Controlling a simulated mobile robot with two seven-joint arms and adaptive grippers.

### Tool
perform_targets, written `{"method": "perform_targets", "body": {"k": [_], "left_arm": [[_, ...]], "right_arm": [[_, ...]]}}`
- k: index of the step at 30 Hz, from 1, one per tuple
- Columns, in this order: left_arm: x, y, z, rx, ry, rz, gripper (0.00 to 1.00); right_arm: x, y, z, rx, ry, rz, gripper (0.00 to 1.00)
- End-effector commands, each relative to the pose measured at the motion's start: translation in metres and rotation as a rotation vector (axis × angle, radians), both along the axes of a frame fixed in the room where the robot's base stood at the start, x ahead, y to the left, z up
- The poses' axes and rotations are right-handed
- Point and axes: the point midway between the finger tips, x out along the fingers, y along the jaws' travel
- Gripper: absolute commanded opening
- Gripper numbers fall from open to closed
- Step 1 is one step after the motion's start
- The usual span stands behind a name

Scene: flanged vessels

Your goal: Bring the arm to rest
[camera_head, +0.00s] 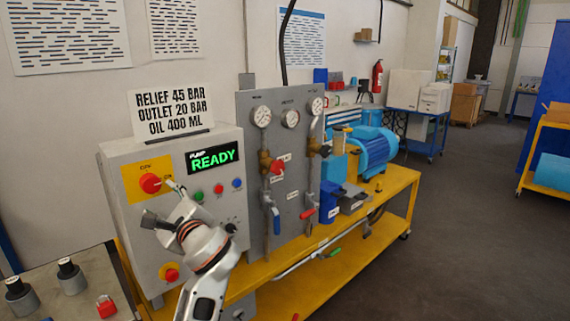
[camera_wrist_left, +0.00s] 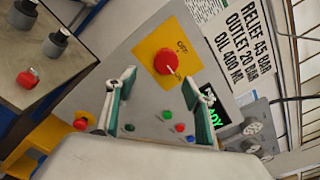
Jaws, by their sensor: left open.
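My left gripper (camera_head: 163,203) is in front of the grey control box (camera_head: 130,225), just below the red rotary knob (camera_head: 150,183) on its yellow plate. In the left wrist view the two green-lined fingers of the gripper (camera_wrist_left: 158,98) stand wide apart with nothing between them. The red knob (camera_wrist_left: 165,62) shows beyond the fingertips, apart from them. The display (camera_head: 212,157) on the box reads "PUMP READY" in green. My right gripper is in neither view.
A gauge panel (camera_head: 245,125) with valves stands right of the box on a yellow bench (camera_head: 395,184). A blue motor (camera_head: 375,148) sits on the bench. A red padlock (camera_head: 106,307) and dark-topped grey cylinders are on the left table. The floor at right is open.

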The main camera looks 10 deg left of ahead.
Motion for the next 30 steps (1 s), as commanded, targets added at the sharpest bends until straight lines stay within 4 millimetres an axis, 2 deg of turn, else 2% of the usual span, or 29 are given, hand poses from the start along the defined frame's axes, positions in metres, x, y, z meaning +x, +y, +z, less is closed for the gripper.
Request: {"method": "perform_targets", "body": {"k": [5, 8, 12, 15, 18, 21, 30], "left_arm": [[-0.033, 0.014, -0.079, -0.200, -0.039, -0.018, 0.52], [-0.062, 0.020, -0.130, -0.360, -0.075, -0.021, 0.52], [-0.112, 0.024, -0.194, -0.594, -0.122, 0.000, 0.52], [-0.153, 0.022, -0.233, -0.763, -0.153, 0.033, 0.52], [-0.190, 0.019, -0.262, -0.909, -0.176, 0.077, 0.52], [-0.221, 0.014, -0.282, -1.025, -0.192, 0.121, 0.52], [-0.295, -0.003, -0.315, -1.278, -0.215, 0.257, 0.52]], "right_arm": [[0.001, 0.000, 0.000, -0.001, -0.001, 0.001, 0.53], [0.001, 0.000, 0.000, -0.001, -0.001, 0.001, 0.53], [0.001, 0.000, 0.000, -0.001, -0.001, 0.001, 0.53], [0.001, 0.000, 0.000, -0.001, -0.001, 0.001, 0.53], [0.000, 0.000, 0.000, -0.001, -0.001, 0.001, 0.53], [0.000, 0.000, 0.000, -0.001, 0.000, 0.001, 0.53], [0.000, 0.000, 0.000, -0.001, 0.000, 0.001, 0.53]]}}
